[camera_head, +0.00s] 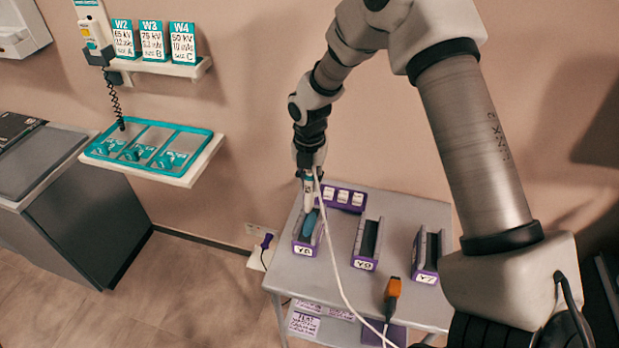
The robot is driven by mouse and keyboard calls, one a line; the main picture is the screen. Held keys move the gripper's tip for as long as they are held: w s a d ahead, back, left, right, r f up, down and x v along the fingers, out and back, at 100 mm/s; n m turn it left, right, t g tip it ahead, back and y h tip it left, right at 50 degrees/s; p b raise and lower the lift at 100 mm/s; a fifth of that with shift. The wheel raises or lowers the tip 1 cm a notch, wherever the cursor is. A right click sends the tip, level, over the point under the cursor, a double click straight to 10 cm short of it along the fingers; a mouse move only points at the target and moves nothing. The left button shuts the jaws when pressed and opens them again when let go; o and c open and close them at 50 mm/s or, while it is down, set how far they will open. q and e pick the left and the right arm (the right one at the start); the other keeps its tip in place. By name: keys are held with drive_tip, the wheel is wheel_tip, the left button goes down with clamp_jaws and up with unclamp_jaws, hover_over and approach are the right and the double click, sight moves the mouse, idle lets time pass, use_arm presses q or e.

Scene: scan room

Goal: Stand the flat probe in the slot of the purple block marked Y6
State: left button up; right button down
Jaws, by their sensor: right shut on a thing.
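The flat probe (308,203), white with a blue-teal lower end, is held upright by my right gripper (308,176), which is shut on it. A white cable hangs from it. The probe is over the left purple block (315,249), whose label appears to read Y6. Its blue end overlaps the slot in this view; I cannot tell how deep it sits. The middle purple block (363,264) and the right purple block (427,274), marked Y7, have dark slots that look empty. My left gripper is not in view.
The blocks stand on a grey cart (335,283). A purple rack (342,197) with white labels is behind them. An orange-handled probe (393,290) is at the front and a purple-handled one (266,243) at the left side. A teal tray (150,145) is on a wall shelf.

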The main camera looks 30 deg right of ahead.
sight(310, 201)
drive_tip(key=shift+s+f+b, duration=0.1)
drive_tip(key=shift+f+b, duration=0.6)
drive_tip(key=shift+f, duration=0.25)
wheel_tip(310, 201, down, 2)
drive_tip(key=shift+f+b, duration=0.1)
drive_tip(key=shift+b, duration=0.9)
drive_tip(key=shift+f, duration=1.3)
drive_tip(key=shift+f, duration=0.35)
drive_tip(key=c, duration=0.9)
unclamp_jaws()
